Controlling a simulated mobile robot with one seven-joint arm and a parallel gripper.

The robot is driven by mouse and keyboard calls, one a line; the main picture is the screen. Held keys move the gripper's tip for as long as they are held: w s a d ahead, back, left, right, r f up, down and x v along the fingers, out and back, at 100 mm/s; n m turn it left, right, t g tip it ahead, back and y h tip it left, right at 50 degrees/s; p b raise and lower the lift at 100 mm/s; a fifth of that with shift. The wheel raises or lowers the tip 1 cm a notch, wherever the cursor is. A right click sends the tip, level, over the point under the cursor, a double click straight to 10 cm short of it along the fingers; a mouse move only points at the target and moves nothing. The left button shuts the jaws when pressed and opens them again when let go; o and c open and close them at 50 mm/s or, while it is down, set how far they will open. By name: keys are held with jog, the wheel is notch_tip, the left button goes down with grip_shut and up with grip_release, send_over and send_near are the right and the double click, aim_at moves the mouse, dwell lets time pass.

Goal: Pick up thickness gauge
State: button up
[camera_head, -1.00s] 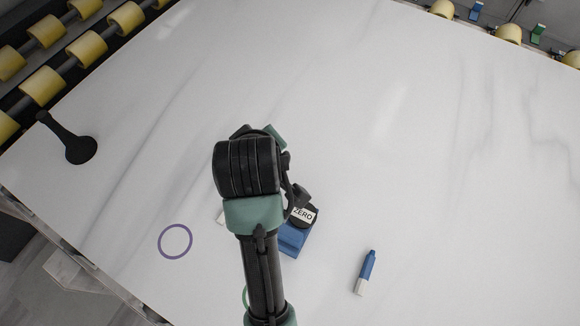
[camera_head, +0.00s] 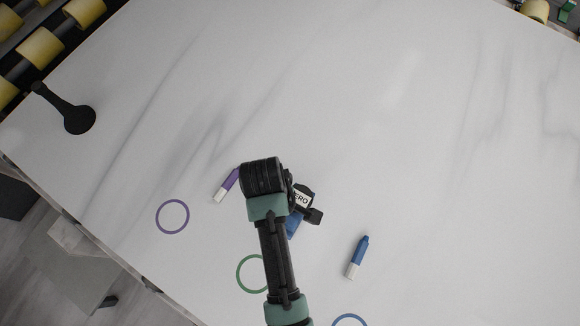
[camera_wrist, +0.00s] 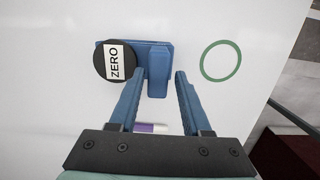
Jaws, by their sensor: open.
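The thickness gauge has a blue body and a round black disc with a white "ZERO" label. In the wrist view the gauge (camera_wrist: 132,51) lies on the white slab, disc at left and a blue block at right. My gripper (camera_wrist: 160,76) is open, its two blue fingers pointing toward the gauge. The blue block shows between the fingertips; nothing is gripped. I cannot tell how high the fingertips are above the slab. In the head view my arm partly hides the gauge (camera_head: 293,226), and the fingers cannot be made out.
A purple-and-white marker (camera_head: 227,185) lies left of the gauge and a blue-and-white marker (camera_head: 357,257) right. Purple (camera_head: 159,224), green (camera_head: 238,275) and blue (camera_head: 348,317) rings mark the slab. A black tool (camera_head: 78,119) is at far left. The slab's upper middle is clear.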

jog(key=shift+s+d+f+p, duration=0.1)
jog(key=shift+d+f+p, duration=0.1)
jog(key=shift+f, duration=1.05)
jog(key=shift+d+f+p, duration=0.1)
jog(key=shift+f+p, duration=0.1)
jog(key=shift+f, duration=1)
grip_shut()
